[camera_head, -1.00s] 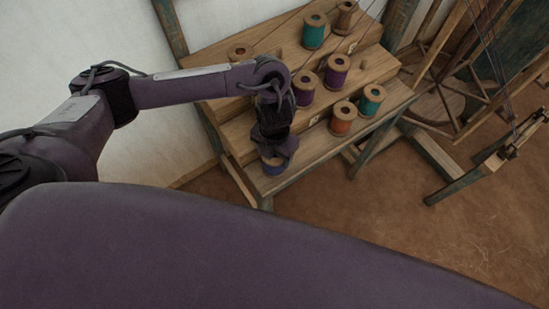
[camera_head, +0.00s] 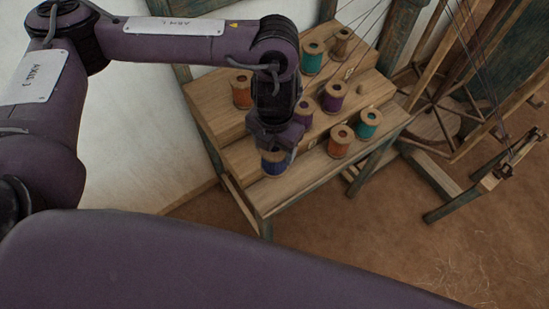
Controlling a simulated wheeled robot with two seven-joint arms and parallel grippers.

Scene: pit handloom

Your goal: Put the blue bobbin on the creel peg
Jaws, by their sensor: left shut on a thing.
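My left gripper (camera_head: 276,147) points down and is shut on the blue bobbin (camera_head: 273,166), at the left end of the creel's lowest step. The bobbin looks upright; its upper part is partly covered by the gripper. I cannot tell whether it touches the step or hangs just above it. The creel (camera_head: 300,175) is a stepped wooden stand. A bare creel peg (camera_head: 361,88) stands on the middle step at the right. Any peg under the blue bobbin is hidden. My right gripper is not in view.
Close by on the creel stand an orange bobbin (camera_head: 340,142), a teal bobbin (camera_head: 367,124), a purple bobbin (camera_head: 332,98) and another orange bobbin (camera_head: 242,92). Threads rise from the back. A wooden wheel frame (camera_head: 435,120) stands at the right.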

